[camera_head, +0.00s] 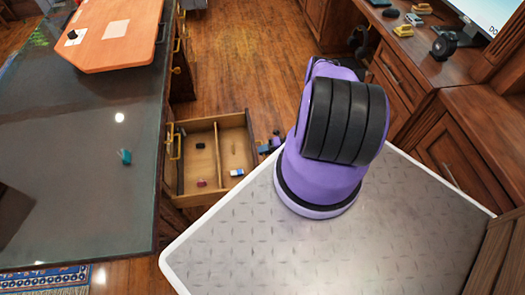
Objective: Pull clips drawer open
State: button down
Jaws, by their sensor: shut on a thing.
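A wooden drawer (234,151) stands well out from the dark-topped cabinet at left. A divider splits it into two compartments. A dark item (200,146) and a red item (201,183) lie in the left one, and a blue-and-white item (237,173) lies in the right one. I cannot tell which are clips. The small dark and purple end of my gripper (268,147) shows at the outer front of this drawer, shut on its handle. The handle and most of the gripper are hidden, partly behind my purple and black arm.
The dark countertop (75,160) holds a small teal item (125,156) and an orange board (115,35). Wooden desks with drawers (455,160) line the right side. Bare wood floor (235,60) lies between.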

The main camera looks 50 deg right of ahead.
jog(key=c, duration=1.2)
grip_release()
jog(key=shift+d, duration=0.1)
jog(key=v, duration=1)
jog(key=shift+s+d, duration=0.2)
jog(key=shift+d, duration=0.05)
